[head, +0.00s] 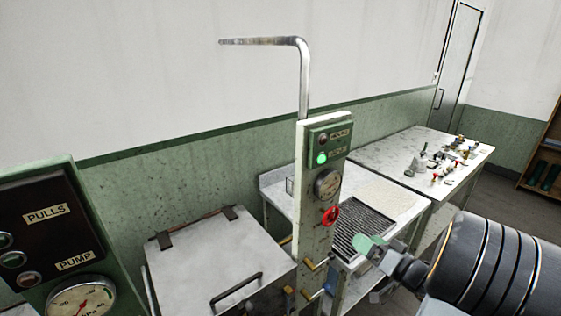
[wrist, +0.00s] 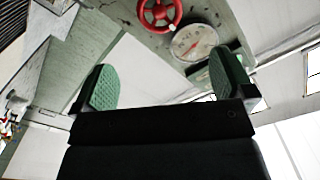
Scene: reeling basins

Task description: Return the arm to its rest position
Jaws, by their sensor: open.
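My gripper (head: 372,248) shows in the head view at the lower right, on the end of my dark grey arm. It is beside the green-and-white control post (head: 318,205), in front of the dark grate (head: 362,228). In the wrist view, my gripper (wrist: 167,82) has its two green ribbed pads wide apart with nothing between them. Beyond the pads are a red handwheel (wrist: 160,12) and a round gauge (wrist: 195,42) on the post. In the head view the red handwheel (head: 331,216) and the gauge (head: 327,184) are just left of my gripper.
A lidded metal basin (head: 215,250) stands left of the post. A bent metal pipe (head: 303,75) rises above it. A black panel (head: 50,225) marked PULLS and PUMP is at the lower left. A speckled table (head: 400,152) with several small fittings stands behind right. A green light (head: 321,158) glows.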

